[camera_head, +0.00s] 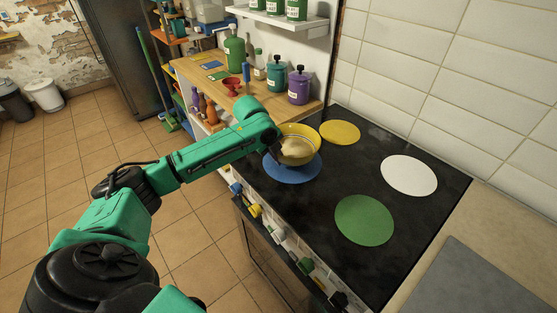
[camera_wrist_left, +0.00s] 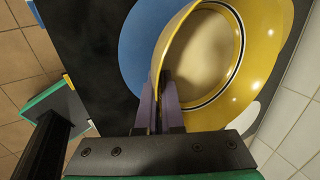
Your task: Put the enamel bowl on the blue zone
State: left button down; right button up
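The enamel bowl (camera_head: 299,147) is yellow outside, with a cream inside and a dark ring line. It also shows large in the left wrist view (camera_wrist_left: 262,62). The blue zone (camera_head: 293,175) is a flat disc on the black hob; the bowl covers its back part in the head view. The zone shows beside the bowl in the wrist view (camera_wrist_left: 146,40). My left gripper (camera_head: 281,149) is shut on the bowl's near left rim, with its purple fingers (camera_wrist_left: 166,97) on both sides of the wall. Whether the bowl touches the zone I cannot tell. My right gripper is not in view.
On the hob (camera_head: 335,176) lie a yellow disc (camera_head: 340,132), a white disc (camera_head: 409,175) and a green disc (camera_head: 364,220). A wooden counter (camera_head: 215,85) with bottles, canisters and a red funnel-like cup (camera_head: 231,86) stands behind. A tiled wall borders the right.

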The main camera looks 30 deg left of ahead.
pick_arm(q)
jog(key=shift+f, duration=0.85)
jog(key=c, duration=1.1)
grip_release()
jog(key=shift+o, duration=0.2)
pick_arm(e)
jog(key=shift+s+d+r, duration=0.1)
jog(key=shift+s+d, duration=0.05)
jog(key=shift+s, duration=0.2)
pick_arm(q)
jog(key=b+v, duration=0.1)
jog(key=v, duration=1.1)
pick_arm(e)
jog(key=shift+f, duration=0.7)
pick_arm(q)
jog(key=shift+a, duration=0.1)
jog(key=shift+s, duration=0.1)
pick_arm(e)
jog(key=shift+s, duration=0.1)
